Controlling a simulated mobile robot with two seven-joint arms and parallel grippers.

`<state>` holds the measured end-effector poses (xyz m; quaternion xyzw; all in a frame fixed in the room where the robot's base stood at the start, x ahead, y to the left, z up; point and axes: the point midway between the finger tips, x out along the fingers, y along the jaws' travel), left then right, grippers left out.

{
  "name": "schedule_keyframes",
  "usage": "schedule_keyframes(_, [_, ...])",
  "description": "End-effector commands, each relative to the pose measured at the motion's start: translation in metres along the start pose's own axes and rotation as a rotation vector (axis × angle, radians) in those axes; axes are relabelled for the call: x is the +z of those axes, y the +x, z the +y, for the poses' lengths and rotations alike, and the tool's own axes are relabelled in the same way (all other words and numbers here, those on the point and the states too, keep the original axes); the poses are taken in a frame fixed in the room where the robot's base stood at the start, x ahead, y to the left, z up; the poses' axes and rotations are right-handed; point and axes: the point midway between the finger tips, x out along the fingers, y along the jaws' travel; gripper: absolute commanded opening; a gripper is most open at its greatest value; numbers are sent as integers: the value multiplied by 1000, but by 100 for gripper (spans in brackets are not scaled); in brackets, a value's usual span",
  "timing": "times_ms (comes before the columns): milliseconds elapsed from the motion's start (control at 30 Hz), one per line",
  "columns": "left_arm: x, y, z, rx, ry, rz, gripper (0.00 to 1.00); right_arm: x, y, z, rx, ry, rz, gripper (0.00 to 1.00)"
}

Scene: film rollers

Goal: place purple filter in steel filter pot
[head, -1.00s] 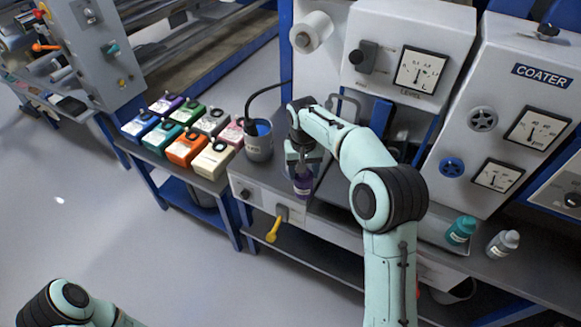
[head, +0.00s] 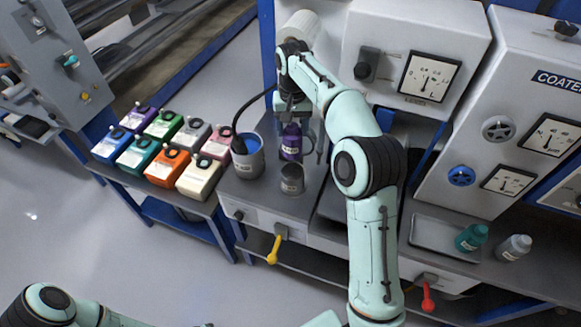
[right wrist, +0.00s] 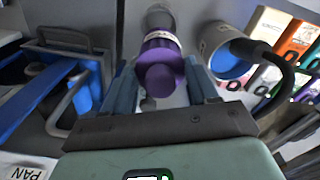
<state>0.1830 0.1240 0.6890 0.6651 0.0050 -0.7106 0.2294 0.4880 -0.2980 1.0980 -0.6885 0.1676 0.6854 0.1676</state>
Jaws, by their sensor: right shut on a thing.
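The purple filter (head: 291,142) is a purple bottle-shaped cylinder with a pale label. My right gripper (head: 293,116) is shut on its upper part and holds it upright. A small grey steel pot (head: 291,180) with a label stands on the grey bench, just below and in front of the filter in the head view. The filter looks apart from it, but the height between them is hard to tell. In the right wrist view the purple filter (right wrist: 160,55) is between the fingers (right wrist: 160,85), with a grey pot (right wrist: 158,16) beyond it. My left gripper is out of view.
A larger grey pot (head: 240,170) with a blue inside and a black hose stands left of the small pot. Several coloured boxes (head: 163,167) stand further left. A machine cabinet (head: 405,30) rises behind. Teal (head: 471,237) and grey (head: 513,247) bottles stand at right.

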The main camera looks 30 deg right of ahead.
Motion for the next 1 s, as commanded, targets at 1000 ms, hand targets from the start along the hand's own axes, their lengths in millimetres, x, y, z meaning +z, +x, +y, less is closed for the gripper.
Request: schedule_keyframes(1000, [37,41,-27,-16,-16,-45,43,2,160,0,1,-1,-3,11])
